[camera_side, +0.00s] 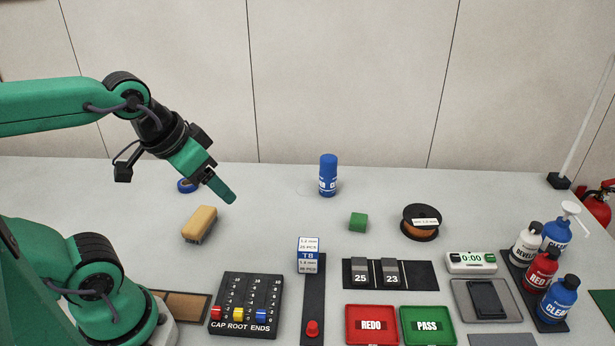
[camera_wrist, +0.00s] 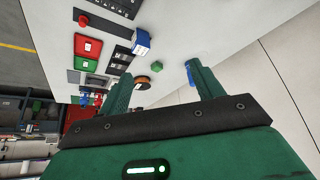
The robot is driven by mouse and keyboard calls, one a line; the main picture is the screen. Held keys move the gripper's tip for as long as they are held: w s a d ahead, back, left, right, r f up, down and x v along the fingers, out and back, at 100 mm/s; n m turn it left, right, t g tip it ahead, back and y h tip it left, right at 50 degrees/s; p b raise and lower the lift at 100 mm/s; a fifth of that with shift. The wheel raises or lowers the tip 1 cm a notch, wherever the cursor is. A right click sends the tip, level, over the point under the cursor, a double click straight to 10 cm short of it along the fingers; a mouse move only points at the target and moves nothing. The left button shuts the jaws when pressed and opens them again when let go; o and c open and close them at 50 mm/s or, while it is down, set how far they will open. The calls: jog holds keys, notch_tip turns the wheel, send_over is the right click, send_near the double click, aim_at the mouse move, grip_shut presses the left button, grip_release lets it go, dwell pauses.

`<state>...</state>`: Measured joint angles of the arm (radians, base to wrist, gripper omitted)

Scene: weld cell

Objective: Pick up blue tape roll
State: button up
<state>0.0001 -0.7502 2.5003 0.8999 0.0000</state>
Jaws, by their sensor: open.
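The blue tape roll (camera_side: 186,186) lies flat on the bench at the back left in the side view, partly hidden behind my wrist and gripper. I cannot make it out in the wrist view. My gripper (camera_side: 226,193) points down and to the right in the side view, in the air above the bench. Its fingertips appear to the right of the roll. In the wrist view my gripper (camera_wrist: 157,75) has its two green fingers spread apart with nothing held between them.
A tan block-shaped brush (camera_side: 200,224) lies just in front of the roll. A blue canister (camera_side: 328,175), green cube (camera_side: 358,222) and wire spool (camera_side: 421,222) stand to the right. Bottles (camera_side: 541,269) crowd the right end. The bench between brush and canister is clear.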

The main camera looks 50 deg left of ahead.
jog(key=o, duration=0.3)
jog(key=w+a+f+g+y, duration=0.1)
jog(key=w+a+f+g, duration=0.1)
jog(key=w+a, duration=0.6)
jog(key=w+a+f+g, duration=0.15)
jog(key=w+a, duration=0.25)
jog(key=a, duration=0.7)
jog(key=shift+s+a+f+n+g+h, duration=0.15)
jog(key=shift+s+a+f+n+g, duration=0.25)
jog(key=shift+a+f, duration=2.65)
jog(key=shift+s+a+f+n+g+h, duration=0.2)
jog(key=shift+s+a+f, duration=0.45)
jog(key=shift+a+f, duration=2.4)
jog(key=shift+s+a+f+n+g+h, duration=0.15)
jog(key=shift+s+a+f+g, duration=0.35)
jog(key=shift+a+f, duration=2.5)
